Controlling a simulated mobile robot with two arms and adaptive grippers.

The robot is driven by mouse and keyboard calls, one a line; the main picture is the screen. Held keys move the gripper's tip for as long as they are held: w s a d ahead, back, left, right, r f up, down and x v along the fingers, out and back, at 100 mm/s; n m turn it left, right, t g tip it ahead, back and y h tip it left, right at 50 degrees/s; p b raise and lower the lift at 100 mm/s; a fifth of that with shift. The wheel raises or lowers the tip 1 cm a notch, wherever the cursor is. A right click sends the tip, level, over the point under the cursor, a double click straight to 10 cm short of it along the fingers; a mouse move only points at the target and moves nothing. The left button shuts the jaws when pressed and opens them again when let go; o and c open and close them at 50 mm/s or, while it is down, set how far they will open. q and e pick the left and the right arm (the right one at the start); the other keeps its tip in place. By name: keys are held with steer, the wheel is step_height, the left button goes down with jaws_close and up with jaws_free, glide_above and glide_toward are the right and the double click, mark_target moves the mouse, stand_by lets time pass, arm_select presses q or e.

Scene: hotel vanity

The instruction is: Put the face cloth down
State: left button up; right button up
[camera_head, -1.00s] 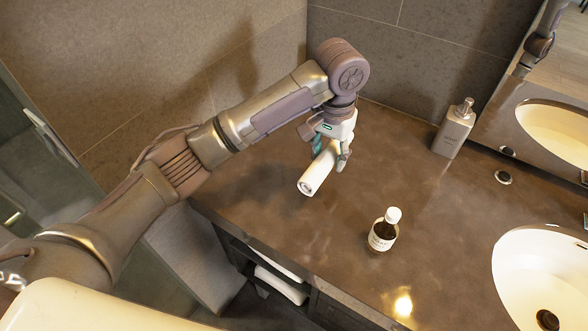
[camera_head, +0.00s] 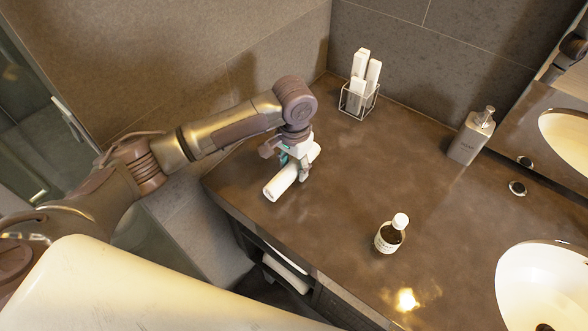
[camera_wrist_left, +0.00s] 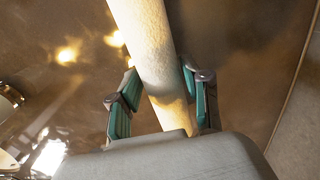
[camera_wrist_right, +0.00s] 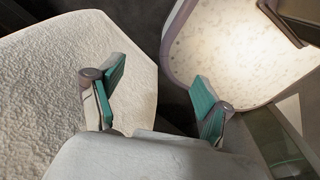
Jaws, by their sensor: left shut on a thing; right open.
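The face cloth (camera_head: 281,184) is a white roll at the left part of the brown counter. My left gripper (camera_head: 297,170) is shut around its middle, with the roll sticking out on both sides. The roll is low over the counter; I cannot tell whether it touches. In the left wrist view the roll (camera_wrist_left: 150,45) runs between the two teal-padded fingers (camera_wrist_left: 160,98). My right gripper (camera_wrist_right: 160,95) is open and empty in the right wrist view, with a pale rough surface behind it. It does not show in the head view.
A wire holder with white boxes (camera_head: 358,98) stands at the back corner. A soap dispenser (camera_head: 470,136) stands by the mirror. A small brown bottle (camera_head: 391,234) stands in the middle of the counter (camera_head: 350,190). A sink (camera_head: 545,285) is at the right. The counter between roll and bottle is clear.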

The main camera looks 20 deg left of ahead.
mark_target(294, 163)
arm_select(q)
step_height(294, 163, down, 3)
steer(key=shift+r, duration=0.2)
steer(key=o, duration=1)
steer(key=shift+f, duration=0.1)
step_height(294, 163, up, 12)
steer(key=shift+r+b, duration=0.15)
steer(key=shift+b, duration=0.6)
